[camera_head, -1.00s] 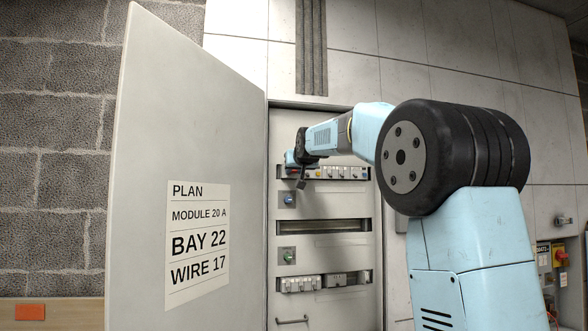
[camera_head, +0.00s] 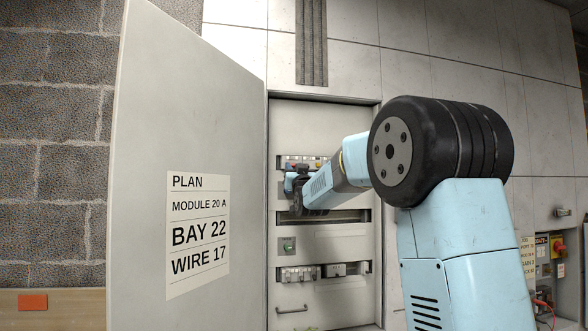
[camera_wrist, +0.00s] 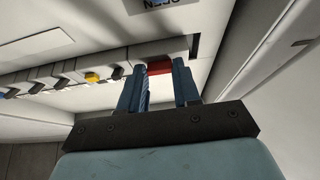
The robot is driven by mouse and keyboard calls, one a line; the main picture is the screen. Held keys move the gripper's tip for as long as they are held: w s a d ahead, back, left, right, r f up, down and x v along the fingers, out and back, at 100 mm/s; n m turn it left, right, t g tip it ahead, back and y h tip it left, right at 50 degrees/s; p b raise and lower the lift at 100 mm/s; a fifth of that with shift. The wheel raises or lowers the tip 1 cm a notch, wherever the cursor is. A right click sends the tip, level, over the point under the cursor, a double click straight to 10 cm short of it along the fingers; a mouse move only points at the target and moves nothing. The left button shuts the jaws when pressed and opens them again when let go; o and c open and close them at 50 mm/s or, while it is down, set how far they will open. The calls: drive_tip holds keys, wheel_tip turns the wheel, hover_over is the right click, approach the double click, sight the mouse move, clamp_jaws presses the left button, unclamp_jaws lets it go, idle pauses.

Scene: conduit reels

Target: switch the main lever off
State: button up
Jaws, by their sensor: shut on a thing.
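The main lever appears as a red bar (camera_wrist: 160,68) at the right end of a row of modules in the wrist view. My gripper (camera_wrist: 161,85) has its two blue fingers on either side of the red bar, shut on it. In the head view my gripper (camera_head: 292,180) is at the left end of the upper module row (camera_head: 318,162) in the open cabinet (camera_head: 330,120). My gripper hides much of that end of the row, so the lever's exact position is hard to tell there.
The open cabinet door (camera_head: 185,120) with a printed sheet (camera_head: 198,235) stands left of my arm. A box with a red button (camera_head: 557,247) is at the far right.

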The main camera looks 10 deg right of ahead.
drive_tip(key=shift+w+f+t, duration=0.15)
drive_tip(key=shift+f+t, duration=0.25)
drive_tip(key=shift+t, duration=0.1)
drive_tip(key=o, duration=1.1)
drive_tip(key=shift+r, duration=0.1)
drive_tip(key=shift+c, duration=0.2)
drive_tip(key=v, duration=1.4)
drive_tip(key=shift+w, duration=0.15)
